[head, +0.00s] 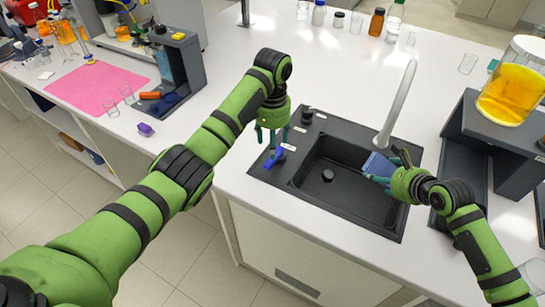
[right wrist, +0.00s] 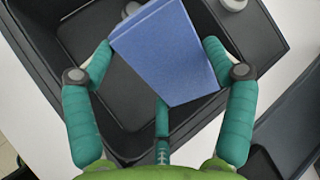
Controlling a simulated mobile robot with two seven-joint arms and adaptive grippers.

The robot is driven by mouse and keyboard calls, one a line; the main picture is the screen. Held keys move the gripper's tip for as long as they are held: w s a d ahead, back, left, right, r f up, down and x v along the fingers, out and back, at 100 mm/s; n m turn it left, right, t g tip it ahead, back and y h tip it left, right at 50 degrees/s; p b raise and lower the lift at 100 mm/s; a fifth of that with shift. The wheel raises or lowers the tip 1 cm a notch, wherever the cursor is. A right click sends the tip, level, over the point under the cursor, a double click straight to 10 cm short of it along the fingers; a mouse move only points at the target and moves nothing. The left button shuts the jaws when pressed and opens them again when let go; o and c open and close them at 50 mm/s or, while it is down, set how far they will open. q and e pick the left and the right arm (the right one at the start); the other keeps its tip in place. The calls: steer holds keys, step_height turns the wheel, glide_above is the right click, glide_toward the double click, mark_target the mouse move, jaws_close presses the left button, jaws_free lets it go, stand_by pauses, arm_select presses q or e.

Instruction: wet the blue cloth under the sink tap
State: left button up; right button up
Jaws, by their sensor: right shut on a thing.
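The blue cloth (head: 378,164) is a folded pad held over the right side of the black sink (head: 325,215). My right gripper (head: 375,175) is shut on it. In the right wrist view the cloth (right wrist: 170,52) sits between the fingers (right wrist: 160,52), with the basin behind it. The pale tap (head: 397,103) rises at the back edge of the sink, just behind the cloth. I cannot tell whether water runs. My left gripper (head: 272,136) points down with fingers apart and empty, above a blue lever-like part (head: 273,158) at the sink's left side.
A dark shelf (head: 500,130) with a jar of orange liquid (head: 513,80) stands right of the sink. Bottles and glassware line the back of the counter. A pink mat (head: 97,87) and a dark stand (head: 178,75) lie left. Counter (head: 335,70) behind the sink is clear.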

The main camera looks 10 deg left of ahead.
arm_select(q)
step_height(320, 180, down, 7)
steer(key=shift+r, duration=0.1)
stand_by(0.3)
jaws_close()
